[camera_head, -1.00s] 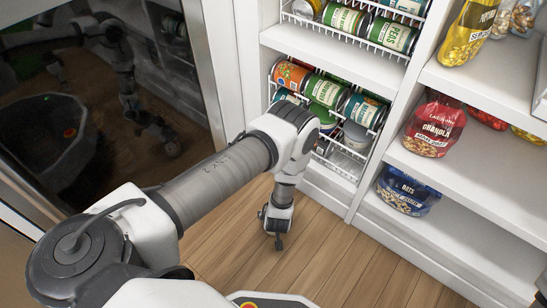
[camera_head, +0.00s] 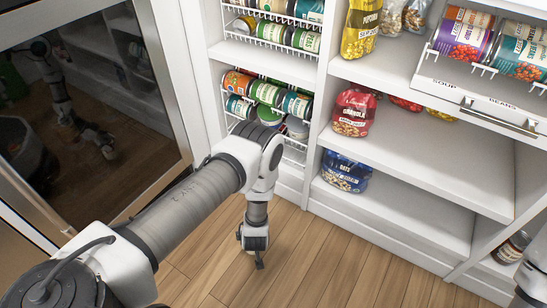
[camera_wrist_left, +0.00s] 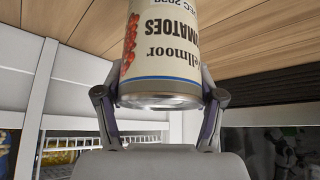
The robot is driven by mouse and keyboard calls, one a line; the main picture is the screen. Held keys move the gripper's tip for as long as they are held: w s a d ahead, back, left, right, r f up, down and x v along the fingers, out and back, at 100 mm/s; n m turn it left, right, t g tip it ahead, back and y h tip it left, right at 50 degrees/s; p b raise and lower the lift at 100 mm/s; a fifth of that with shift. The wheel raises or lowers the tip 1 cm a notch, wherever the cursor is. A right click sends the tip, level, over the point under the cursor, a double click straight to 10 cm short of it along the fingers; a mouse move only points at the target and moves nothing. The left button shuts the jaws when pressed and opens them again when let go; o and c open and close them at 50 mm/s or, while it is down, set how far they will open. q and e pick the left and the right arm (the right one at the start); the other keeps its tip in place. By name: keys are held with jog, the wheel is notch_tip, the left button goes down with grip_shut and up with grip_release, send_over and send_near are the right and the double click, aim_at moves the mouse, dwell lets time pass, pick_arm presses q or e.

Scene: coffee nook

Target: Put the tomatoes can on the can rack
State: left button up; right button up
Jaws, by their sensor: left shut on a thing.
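The tomatoes can (camera_wrist_left: 160,50) has a cream label with red tomatoes and a blue band, and its lettering is upside down in the left wrist view. My left gripper (camera_wrist_left: 160,105) is shut on it, with a finger on each side of its metal end. In the head view my left gripper (camera_head: 257,255) hangs over the floor in front of the shelves, and the can is hidden there. A white wire can rack (camera_head: 256,38) holds several cans on the left shelves, with more cans in wire tiers below. My right gripper is out of view.
A shelf unit holds a popcorn bag (camera_head: 359,30), a granola bag (camera_head: 353,112) and an oats bag (camera_head: 345,173). A tray labelled soup and beans (camera_head: 490,85) with cans sticks out at upper right. A glass door (camera_head: 85,110) stands at left. Floor (camera_head: 330,255) is clear.

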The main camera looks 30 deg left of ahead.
pick_arm(q)
jog(key=shift+s+d, duration=0.1)
jog(key=shift+d, duration=0.05)
jog(key=w+d+r+m+h, duration=0.1)
jog(key=w+d+r+m, duration=0.2)
jog(key=r, duration=0.5)
jog(key=w+d+r+m+t+h, duration=0.1)
jog(key=w+d+r, duration=0.35)
jog(key=r, duration=0.35)
jog(key=w+d+r+m+h, duration=0.1)
jog(key=w+d+r+m, duration=0.2)
jog(key=r, duration=0.5)
jog(key=s+r+p, duration=0.2)
jog(key=r+p, duration=1)
jog(key=r, duration=0.2)
jog(key=s+r+p, duration=0.3)
jog(key=r+p, duration=1)
jog(key=r, duration=0.2)
jog(key=s+d+r+m+h+p, duration=0.1)
jog(key=s+r+p, duration=0.1)
jog(key=r+p, duration=1.1)
jog(key=shift+s+r+t, duration=0.3)
jog(key=shift+s+r, duration=0.05)
jog(key=shift+r, duration=0.55)
jog(key=shift+w+d+f, duration=0.1)
